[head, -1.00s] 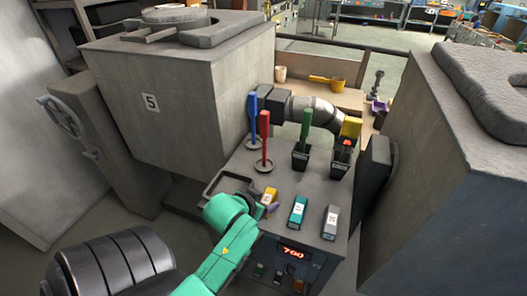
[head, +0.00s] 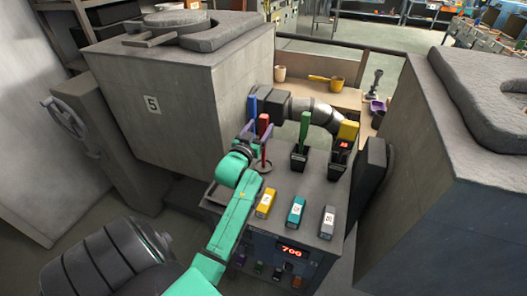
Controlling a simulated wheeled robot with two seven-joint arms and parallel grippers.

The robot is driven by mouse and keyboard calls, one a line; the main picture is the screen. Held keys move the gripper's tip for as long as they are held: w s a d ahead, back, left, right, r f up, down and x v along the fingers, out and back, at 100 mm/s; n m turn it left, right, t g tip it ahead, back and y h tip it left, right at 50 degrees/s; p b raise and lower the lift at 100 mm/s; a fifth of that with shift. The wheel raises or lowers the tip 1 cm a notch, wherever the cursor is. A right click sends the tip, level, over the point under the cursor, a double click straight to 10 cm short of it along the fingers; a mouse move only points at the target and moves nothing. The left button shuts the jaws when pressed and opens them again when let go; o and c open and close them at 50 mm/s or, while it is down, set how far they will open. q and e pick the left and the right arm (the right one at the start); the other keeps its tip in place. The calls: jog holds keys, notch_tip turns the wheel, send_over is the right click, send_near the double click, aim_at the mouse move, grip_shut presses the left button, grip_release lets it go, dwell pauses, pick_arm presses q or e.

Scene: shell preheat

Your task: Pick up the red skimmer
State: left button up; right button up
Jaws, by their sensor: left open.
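The red skimmer (head: 264,152) stands upright on the grey console (head: 310,180), its base in a round dark holder. My left gripper (head: 258,132) is at the upper part of its red handle, with the jaws open. One finger seems to lie on each side of the handle; I cannot tell whether they touch it. My green left arm comes in from the lower left and hides part of the console's left side. My right gripper is not in view.
A blue-handled tool (head: 252,105) stands close behind the red skimmer. A green-handled tool (head: 304,126) and a yellow one (head: 348,131) stand to the right. Yellow, teal and grey labelled blocks (head: 296,210) sit in front. Large grey furnace blocks flank the console.

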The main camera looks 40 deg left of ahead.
aim_at(262, 125)
pick_arm(q)
jog(key=x, duration=0.3)
jog(key=shift+d, duration=0.1)
jog(key=shift+w+f, duration=0.25)
jog(key=shift+w, duration=0.05)
jog(key=shift+s+r, duration=0.1)
jog(key=shift+s, duration=0.05)
jog(key=c, duration=1.1)
grip_shut()
jog(key=shift+r, duration=0.1)
